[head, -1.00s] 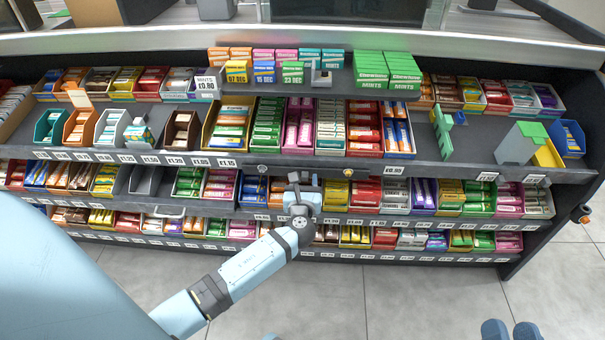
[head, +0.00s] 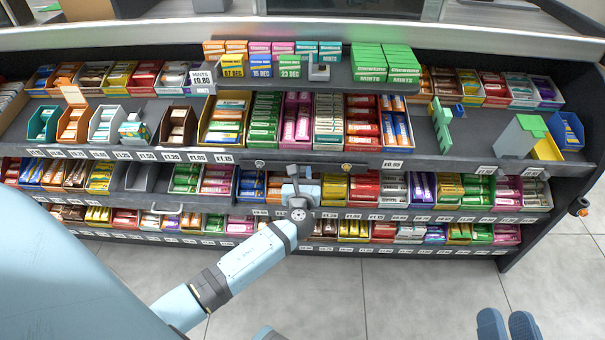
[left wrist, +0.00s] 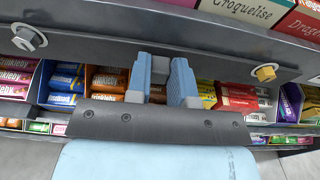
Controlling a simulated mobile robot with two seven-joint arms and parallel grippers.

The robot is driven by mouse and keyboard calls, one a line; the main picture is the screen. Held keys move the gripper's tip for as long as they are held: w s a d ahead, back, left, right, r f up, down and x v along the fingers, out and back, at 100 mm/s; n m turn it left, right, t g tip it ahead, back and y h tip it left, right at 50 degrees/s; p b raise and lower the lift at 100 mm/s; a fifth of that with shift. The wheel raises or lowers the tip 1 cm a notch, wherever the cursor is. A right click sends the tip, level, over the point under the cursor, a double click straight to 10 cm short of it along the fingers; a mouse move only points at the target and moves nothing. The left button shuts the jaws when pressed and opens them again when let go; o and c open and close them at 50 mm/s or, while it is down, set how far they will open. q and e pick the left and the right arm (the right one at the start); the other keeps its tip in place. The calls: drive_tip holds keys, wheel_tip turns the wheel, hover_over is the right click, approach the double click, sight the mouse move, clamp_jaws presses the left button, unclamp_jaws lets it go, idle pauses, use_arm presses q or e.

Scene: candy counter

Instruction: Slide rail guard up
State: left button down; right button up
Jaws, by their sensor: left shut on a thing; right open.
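The rail guard (head: 322,165) is a dark strip along the front of the middle shelf. It has a silver knob (left wrist: 30,38) towards its left and a brass knob (left wrist: 265,72) towards its right. It shows in the left wrist view as a dark grey panel (left wrist: 110,54). My left gripper (head: 297,178) is at the guard's lower edge, left of its middle, and is shut on it. In the left wrist view its blue fingers (left wrist: 163,75) reach up to the panel; what lies between the tips is mostly hidden.
Candy boxes fill the row below (head: 390,188), close around my left gripper. A green part (head: 441,125) and a grey-green block (head: 520,135) stand on the shelf above, at right. Blue slipper-like shapes (head: 491,324) show at bottom right. Open floor (head: 400,290) lies in front.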

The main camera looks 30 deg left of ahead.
use_arm(q)
wheel_tip(320, 180, up, 3)
drive_tip(key=p, duration=0.2)
drive_tip(key=shift+s+d+f+p, duration=0.1)
drive_tip(key=shift+s+f+p, duration=0.05)
drive_tip(key=shift+p, duration=0.15)
use_arm(e)
drive_tip(key=shift+t, duration=0.8)
drive_tip(key=r, duration=0.4)
drive_tip(key=shift+s+d+r, duration=0.1)
drive_tip(key=shift+s+d, duration=0.05)
drive_tip(key=shift+d, duration=0.05)
use_arm(q)
drive_tip(key=c, duration=1)
unclamp_jaws()
drive_tip(key=shift+s, duration=0.1)
use_arm(e)
drive_tip(key=shift+s+d, duration=0.1)
drive_tip(key=shift+d, duration=0.05)
